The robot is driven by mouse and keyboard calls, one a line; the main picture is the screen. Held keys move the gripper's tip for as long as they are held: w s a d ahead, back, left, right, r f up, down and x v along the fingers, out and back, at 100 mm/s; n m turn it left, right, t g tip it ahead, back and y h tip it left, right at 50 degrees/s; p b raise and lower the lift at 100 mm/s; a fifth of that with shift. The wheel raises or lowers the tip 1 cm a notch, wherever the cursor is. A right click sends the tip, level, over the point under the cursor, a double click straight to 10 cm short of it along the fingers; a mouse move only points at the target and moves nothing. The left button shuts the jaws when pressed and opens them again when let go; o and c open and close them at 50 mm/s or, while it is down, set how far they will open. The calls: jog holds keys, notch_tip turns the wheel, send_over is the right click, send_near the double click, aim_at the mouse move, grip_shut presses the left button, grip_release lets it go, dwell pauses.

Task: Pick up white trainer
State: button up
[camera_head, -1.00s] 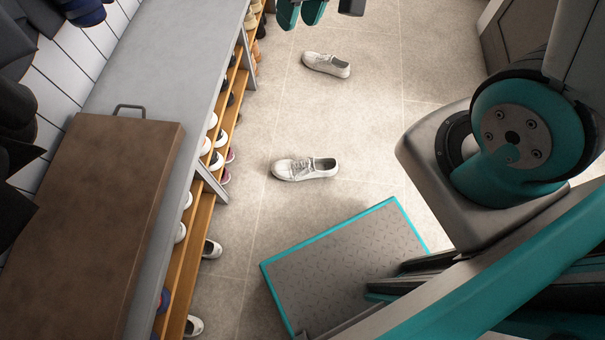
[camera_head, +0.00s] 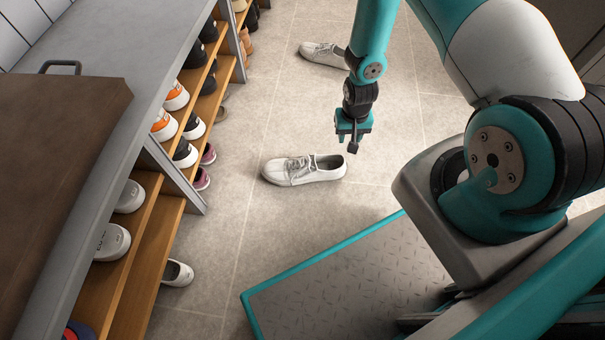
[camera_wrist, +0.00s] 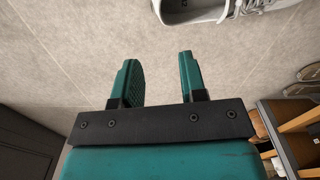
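A white trainer (camera_head: 303,169) with pale laces lies on the tiled floor in the head view, its toe to the left and its opening to the right. A second white trainer (camera_head: 323,54) lies farther back, partly hidden behind my arm. My gripper (camera_head: 352,147) hangs above the floor near the heel end of the nearer trainer. In the wrist view my gripper (camera_wrist: 160,75) has its two teal fingers apart with only floor between them. Part of a white trainer (camera_wrist: 205,8) shows at the top edge of the wrist view, beyond the fingertips.
A grey bench (camera_head: 150,55) with wooden shoe shelves (camera_head: 150,255) full of several shoes runs along the left. A white shoe (camera_head: 177,273) sits by the lowest shelf. Floor between the trainers and shelves is clear.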

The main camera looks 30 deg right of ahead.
aim_at(344, 160)
notch_tip(344, 160, down, 10)
jog(key=b, duration=0.4)
jog(key=shift+r+b, duration=0.2)
jog(key=shift+b, duration=0.2)
notch_tip(344, 160, down, 5)
jog(key=b, duration=0.4)
jog(key=shift+s+a+f, duration=0.1)
jog(key=shift+s, duration=0.05)
jog(key=shift+c, duration=0.2)
